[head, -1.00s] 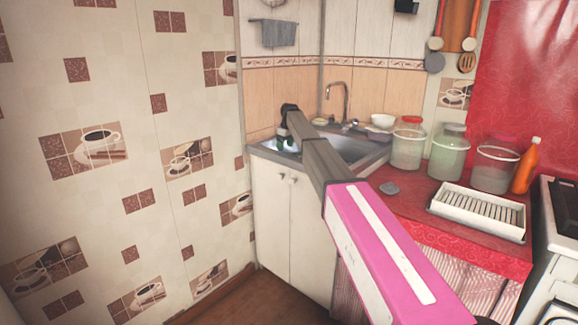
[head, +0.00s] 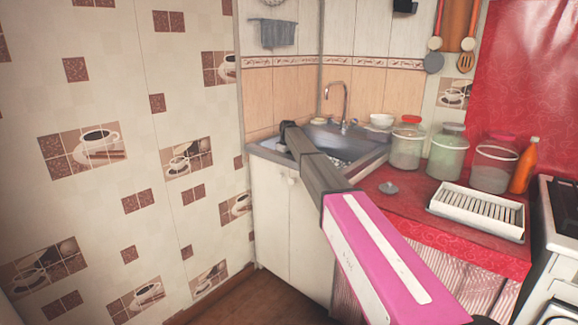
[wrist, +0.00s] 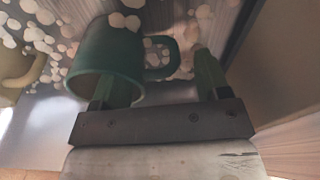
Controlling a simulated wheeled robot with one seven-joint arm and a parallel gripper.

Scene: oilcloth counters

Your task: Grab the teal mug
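The teal mug (wrist: 108,55) shows at the upper left of the wrist view, tilted, with its mouth toward the camera and its handle (wrist: 165,58) to the right. My gripper (wrist: 162,75) is open. Its left finger is at the mug's mouth and its right finger is beyond the handle, so the handle and near wall lie between them. I cannot tell whether a finger touches the mug. In the head view my gripper (head: 288,138) is down at the sink (head: 376,155), and the mug is hidden.
White foam bubbles (wrist: 50,45) surround the mug in the sink. A tan rounded object (wrist: 18,72) lies left of it. In the head view, a tap (head: 345,100), a white bowl (head: 381,121) and jars (head: 407,147) stand behind and right of the sink. The tiled wall is close on the left.

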